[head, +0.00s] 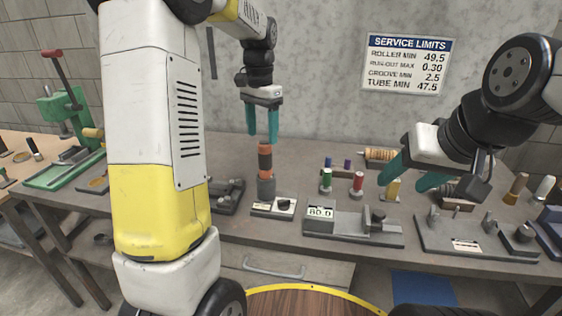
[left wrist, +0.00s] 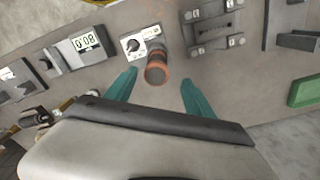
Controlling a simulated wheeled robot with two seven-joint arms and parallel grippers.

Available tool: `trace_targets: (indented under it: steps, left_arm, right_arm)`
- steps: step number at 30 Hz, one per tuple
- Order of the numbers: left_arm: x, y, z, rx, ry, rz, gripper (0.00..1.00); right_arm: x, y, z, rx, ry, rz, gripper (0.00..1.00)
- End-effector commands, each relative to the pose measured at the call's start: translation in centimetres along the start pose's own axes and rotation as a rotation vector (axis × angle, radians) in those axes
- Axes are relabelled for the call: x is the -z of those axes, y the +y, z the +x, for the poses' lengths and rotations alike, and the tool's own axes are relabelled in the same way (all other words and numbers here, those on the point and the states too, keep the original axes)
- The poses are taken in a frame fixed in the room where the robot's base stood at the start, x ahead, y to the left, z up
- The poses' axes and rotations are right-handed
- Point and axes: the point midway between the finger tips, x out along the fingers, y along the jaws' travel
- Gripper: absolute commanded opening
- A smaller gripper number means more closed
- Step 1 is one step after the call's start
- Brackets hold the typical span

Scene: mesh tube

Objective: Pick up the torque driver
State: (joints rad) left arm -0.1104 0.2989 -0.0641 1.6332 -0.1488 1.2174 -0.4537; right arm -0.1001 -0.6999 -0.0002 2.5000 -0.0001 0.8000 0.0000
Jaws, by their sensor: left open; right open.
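The torque driver (head: 265,162), dark with orange bands, stands upright in its holder on the bench, next to a small plate with a dial (head: 273,206). My left gripper (head: 262,138) is open, pointing down right above the driver's top, with its teal fingers to either side. In the left wrist view the driver (left wrist: 157,68) shows from above, between and a little beyond the two fingertips (left wrist: 160,78). No contact is visible. My right gripper (head: 407,186) is open and empty at the right, above the bench near several small coloured-handled pieces.
A grey fixture with an "80.0" display (head: 350,225) stands right of the driver. A grey block fixture (head: 226,196) stands left of it. Another grey fixture (head: 470,235) is at the right. A green press (head: 62,118) stands far left. A wall sign (head: 405,64) hangs behind.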

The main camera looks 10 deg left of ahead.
Motion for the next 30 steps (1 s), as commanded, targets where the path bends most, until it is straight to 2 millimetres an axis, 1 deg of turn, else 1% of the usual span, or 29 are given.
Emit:
trace_targets:
  steps: [11, 15, 18, 21, 27, 29, 30]
  left_arm:
    - [0.1, 0.2, 4.0, -0.002, -0.007, 0.004, 0.63]
    - [0.1, 0.6, 6.3, -0.002, -0.008, 0.004, 0.63]
    - [0.1, 0.5, 7.4, -0.001, -0.006, 0.003, 0.63]
    - [0.2, 0.5, 7.9, -0.001, -0.005, 0.003, 0.63]
    - [0.2, 0.5, 7.9, -0.001, -0.004, 0.003, 0.63]
    - [0.2, 0.5, 7.9, -0.001, -0.004, 0.003, 0.53]
    - [0.2, 0.5, 7.9, -0.001, -0.004, 0.003, 0.45]
  right_arm:
    - [0.0, 0.0, 0.0, 0.0, 0.0, 0.0, 0.56]
    - [0.0, 0.0, 0.0, 0.0, 0.0, 0.0, 0.56]
    - [0.0, 0.0, 0.0, 0.0, 0.0, 0.0, 0.56]
    - [0.0, 0.0, 0.0, 0.0, 0.0, 0.0, 0.56]
    - [0.0, 0.0, 0.0, 0.0, 0.0, 0.0, 0.56]
    - [0.0, 0.0, 0.0, 0.0, 0.0, 0.0, 0.56]
    - [0.0, 0.0, 0.0, 0.0, 0.0, 0.0, 0.56]
